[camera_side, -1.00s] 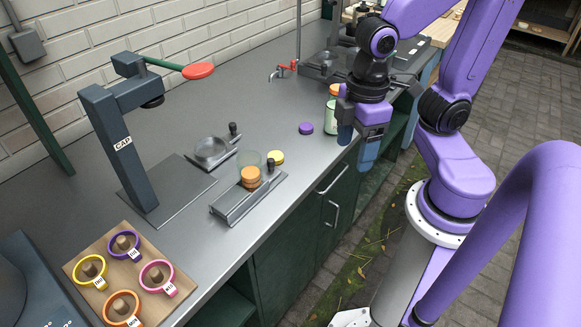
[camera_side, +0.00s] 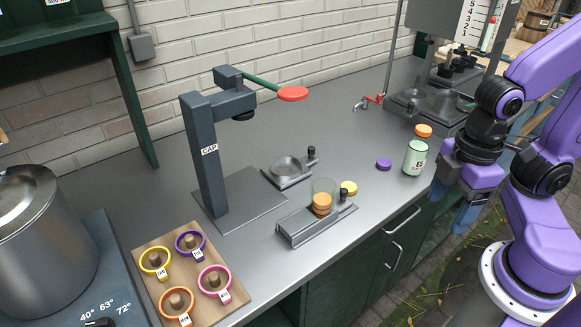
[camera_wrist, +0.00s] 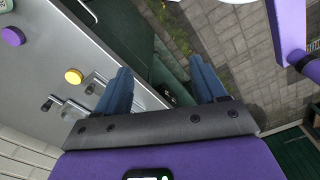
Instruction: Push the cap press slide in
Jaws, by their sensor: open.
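The cap press (camera_side: 205,150) is a dark upright stand labelled CAP, with a green lever ending in a red knob (camera_side: 292,94). Its slide (camera_side: 287,170), a round metal dish on a plate with a black knob, sits to the right of the press base plate, out from under the press head. In the wrist view the slide (camera_wrist: 72,110) shows at the left, partly cut by the gripper body. My gripper (camera_side: 465,212) is open and empty, fingers pointing down beyond the counter's front edge, well right of the slide. The wrist view shows its two blue fingers (camera_wrist: 160,92) apart.
A clear tube of orange caps (camera_side: 322,203) stands on a metal rail (camera_side: 305,226) in front of the slide. Loose yellow (camera_side: 349,188) and purple (camera_side: 384,164) caps lie nearby. An orange-capped jar (camera_side: 415,157) stands near my gripper. A wooden ring board (camera_side: 205,305) is front left.

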